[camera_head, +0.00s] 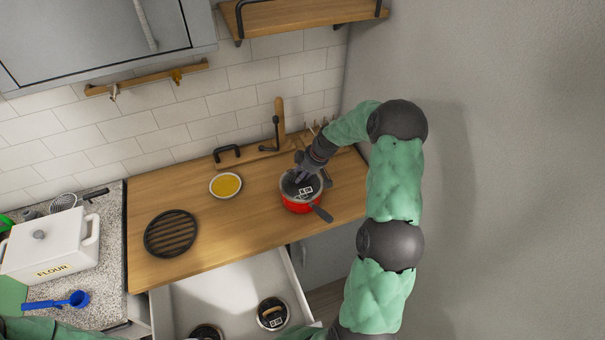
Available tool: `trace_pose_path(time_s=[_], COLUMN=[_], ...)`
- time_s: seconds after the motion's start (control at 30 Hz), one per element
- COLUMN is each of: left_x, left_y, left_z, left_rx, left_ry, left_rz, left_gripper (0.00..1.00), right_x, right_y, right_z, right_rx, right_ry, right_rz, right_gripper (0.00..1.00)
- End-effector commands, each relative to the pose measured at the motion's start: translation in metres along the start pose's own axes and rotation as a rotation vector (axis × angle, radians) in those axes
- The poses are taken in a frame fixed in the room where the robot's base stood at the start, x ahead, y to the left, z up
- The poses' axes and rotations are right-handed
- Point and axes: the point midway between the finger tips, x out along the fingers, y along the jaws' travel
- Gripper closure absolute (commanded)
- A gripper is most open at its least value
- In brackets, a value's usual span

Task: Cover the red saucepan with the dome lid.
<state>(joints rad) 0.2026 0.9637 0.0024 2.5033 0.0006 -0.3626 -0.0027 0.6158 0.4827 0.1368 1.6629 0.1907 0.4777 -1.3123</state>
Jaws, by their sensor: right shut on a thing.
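The red saucepan (301,207) stands on the wooden counter near its right end, its dark handle pointing to the lower right. A dark, rounded lid (290,186) with a pale rim shows over the pan's mouth, partly hidden by my gripper. My right gripper (303,183) reaches down from above and is shut on the lid, with its fingers hard to make out. I cannot tell whether the lid rests fully on the pan's rim. My left gripper is not in view.
An open drawer (205,298) below the counter holds two round dark objects, one (272,313) near its right side. A black slatted trivet (171,234) and a bowl of yellow contents (225,186) lie left of the pan. A white flour box (45,245) stands far left.

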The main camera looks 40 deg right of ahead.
Motion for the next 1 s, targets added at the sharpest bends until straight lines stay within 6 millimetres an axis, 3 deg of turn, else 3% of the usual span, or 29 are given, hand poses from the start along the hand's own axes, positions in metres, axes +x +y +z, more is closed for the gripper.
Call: trace_pose_path(time_s=[0.87, 0.9, 1.0], left_x=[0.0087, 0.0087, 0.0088], left_y=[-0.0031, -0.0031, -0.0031], left_z=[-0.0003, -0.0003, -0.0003], left_rx=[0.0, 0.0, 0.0], left_ry=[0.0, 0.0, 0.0], left_rz=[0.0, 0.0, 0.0], left_gripper=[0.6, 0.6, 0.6], right_x=[0.0017, 0.0017, 0.0017], right_y=[0.0005, 0.0005, 0.0004], right_z=[0.0004, 0.0004, 0.0005], right_rx=[0.0, 0.0, 0.0], right_ry=[0.001, 0.001, 0.001], right_rz=[0.001, 0.001, 0.001], right_gripper=[1.0, 0.57, 0.35])
